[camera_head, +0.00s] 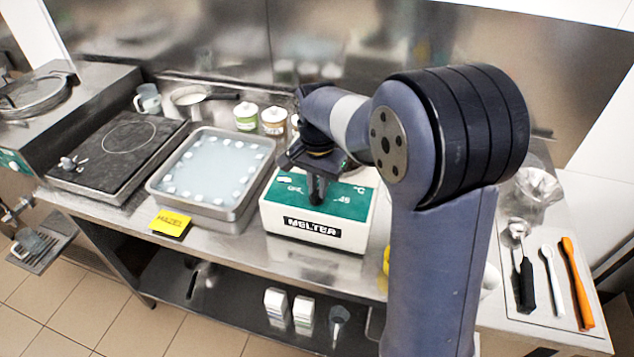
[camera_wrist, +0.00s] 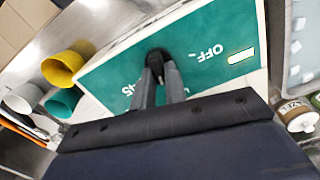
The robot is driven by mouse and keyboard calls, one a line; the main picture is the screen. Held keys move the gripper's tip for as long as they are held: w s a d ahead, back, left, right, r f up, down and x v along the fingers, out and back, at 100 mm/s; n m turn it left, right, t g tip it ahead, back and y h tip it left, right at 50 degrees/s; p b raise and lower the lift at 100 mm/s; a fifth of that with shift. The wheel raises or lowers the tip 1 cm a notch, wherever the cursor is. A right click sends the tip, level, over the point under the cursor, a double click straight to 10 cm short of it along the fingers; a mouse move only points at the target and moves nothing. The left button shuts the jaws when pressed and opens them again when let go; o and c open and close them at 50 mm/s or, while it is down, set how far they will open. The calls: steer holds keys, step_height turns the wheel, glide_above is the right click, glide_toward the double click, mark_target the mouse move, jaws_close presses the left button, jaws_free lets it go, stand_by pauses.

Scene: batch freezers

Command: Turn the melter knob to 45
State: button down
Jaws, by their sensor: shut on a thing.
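The melter (camera_head: 315,222) is a white box with a green top panel and a "MELTER" label on its front, standing on the steel counter. The wrist view shows its green panel (camera_wrist: 115,75) with "OFF" on the right and "45" on the left. The black knob (camera_wrist: 157,55) sits between these marks, partly hidden by my fingers. My gripper (camera_head: 316,192) points down over the panel in the head view. In the wrist view my gripper (camera_wrist: 163,78) is shut on the knob. The knob's pointer direction cannot be made out.
A steel pan of bluish liquid with white pieces (camera_head: 160,189) stands left of the melter. Small jars (camera_head: 246,117) stand behind. Yellow (camera_wrist: 62,69), green (camera_wrist: 62,103) and white cups stand beside the melter. Utensils (camera_head: 577,280) lie at far right.

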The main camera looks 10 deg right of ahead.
steer(key=m, duration=0.5)
steer(key=shift+d+r+m+p, duration=0.1)
steer(key=shift+d+m+p, duration=0.05)
steer(key=shift+m+p, duration=0.15)
steer(key=m, duration=0.5)
steer(key=shift+s+m, duration=0.2)
steer(key=shift+m, duration=0.2)
steer(key=c, duration=1.4)
jaws_free()
steer(key=shift+c, duration=0.2)
step_height(320, 180, up, 11)
steer(key=shift+f, duration=0.2)
